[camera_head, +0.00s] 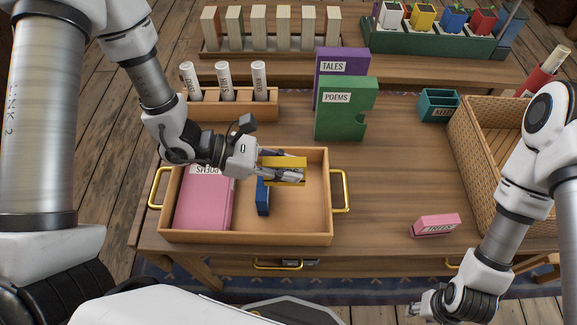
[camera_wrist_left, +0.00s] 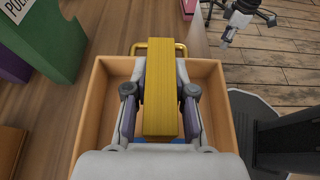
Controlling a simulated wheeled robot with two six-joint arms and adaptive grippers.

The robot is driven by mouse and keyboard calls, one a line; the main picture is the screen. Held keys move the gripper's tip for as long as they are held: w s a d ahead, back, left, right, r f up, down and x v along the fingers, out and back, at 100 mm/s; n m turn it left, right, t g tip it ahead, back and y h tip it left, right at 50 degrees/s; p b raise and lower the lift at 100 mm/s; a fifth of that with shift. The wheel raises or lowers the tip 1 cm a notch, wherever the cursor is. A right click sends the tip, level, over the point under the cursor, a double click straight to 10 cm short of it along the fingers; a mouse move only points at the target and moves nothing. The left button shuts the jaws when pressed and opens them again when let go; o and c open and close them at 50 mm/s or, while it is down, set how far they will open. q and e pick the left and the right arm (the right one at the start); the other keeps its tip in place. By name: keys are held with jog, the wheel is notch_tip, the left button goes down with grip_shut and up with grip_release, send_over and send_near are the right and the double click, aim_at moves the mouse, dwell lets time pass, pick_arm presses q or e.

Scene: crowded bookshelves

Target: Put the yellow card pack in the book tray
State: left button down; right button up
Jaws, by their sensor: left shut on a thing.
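The yellow card pack (camera_head: 285,164) is held between the fingers of my left gripper (camera_head: 290,172), over the book tray (camera_head: 315,236). The pack also shows in the left wrist view (camera_wrist_left: 163,104), clamped between both fingers of the left gripper (camera_wrist_left: 162,112). The wooden tray has brass handles at both ends. A pink book (camera_head: 203,203) lies at its left side and a small blue pack (camera_head: 262,197) stands in its middle, below the yellow pack. The tray floor right of the blue pack is bare. My right gripper (camera_head: 425,308) is at the bottom edge, its fingers too small to judge.
A purple book (camera_head: 340,67) and a green book (camera_head: 345,110) stand behind the tray. A rack with white tubes (camera_head: 225,82) is at back left. A pink pack (camera_head: 436,225) lies right of the tray, near a wicker basket (camera_head: 484,150).

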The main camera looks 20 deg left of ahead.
pick_arm(q)
jog(key=shift+f+b, duration=0.5)
jog(key=shift+b, duration=0.05)
jog(key=c, duration=1)
grip_release()
jog(key=shift+r, duration=0.1)
